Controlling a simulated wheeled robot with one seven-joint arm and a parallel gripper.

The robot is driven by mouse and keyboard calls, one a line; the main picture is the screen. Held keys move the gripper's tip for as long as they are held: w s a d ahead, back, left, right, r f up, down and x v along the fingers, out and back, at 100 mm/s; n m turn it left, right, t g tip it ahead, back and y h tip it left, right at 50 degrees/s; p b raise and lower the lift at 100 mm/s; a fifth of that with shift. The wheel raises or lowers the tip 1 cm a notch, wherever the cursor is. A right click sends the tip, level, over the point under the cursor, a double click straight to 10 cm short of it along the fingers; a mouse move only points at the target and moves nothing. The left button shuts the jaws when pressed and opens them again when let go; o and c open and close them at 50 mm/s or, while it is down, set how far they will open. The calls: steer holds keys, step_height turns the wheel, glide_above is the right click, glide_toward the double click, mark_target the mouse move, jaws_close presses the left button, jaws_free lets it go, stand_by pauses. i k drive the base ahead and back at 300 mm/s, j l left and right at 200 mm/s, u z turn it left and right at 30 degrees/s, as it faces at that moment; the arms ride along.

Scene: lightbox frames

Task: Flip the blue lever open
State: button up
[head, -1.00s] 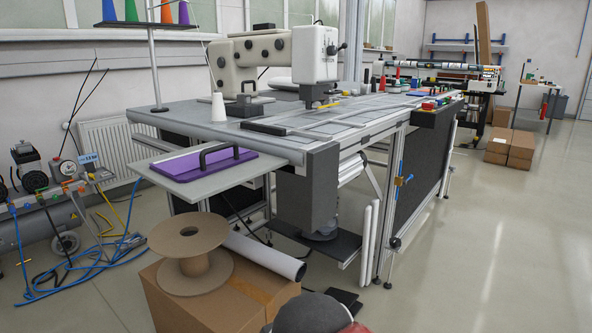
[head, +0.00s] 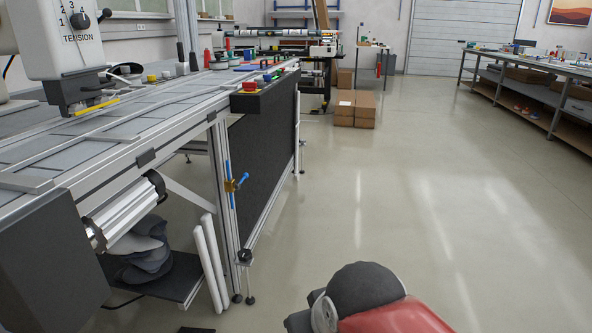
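A small blue lever (head: 243,180) sits on a brass-coloured valve (head: 231,186) on a thin blue pipe (head: 228,170). The pipe runs upright along the front leg of the sewing-machine table, left of centre in the head view. The lever sticks out at a slant to the pipe; it is too small to tell its exact setting. Part of my arm, red and dark grey, shows at the bottom right of centre, well apart from the lever. My gripper's fingers are not in view.
The metal-framed table (head: 110,160) fills the left, with a dark panel (head: 262,165) right of the valve. White tubes (head: 210,262) lean near the leg. Cardboard boxes (head: 355,108) stand farther back. The floor (head: 440,220) to the right is open, up to a long workbench (head: 530,85).

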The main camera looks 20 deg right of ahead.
mark_target(245, 175)
steer(key=i+l+z, duration=0.2)
steer(key=i, duration=0.2)
steer(key=i+l+z, duration=0.15)
steer(key=i, duration=0.3)
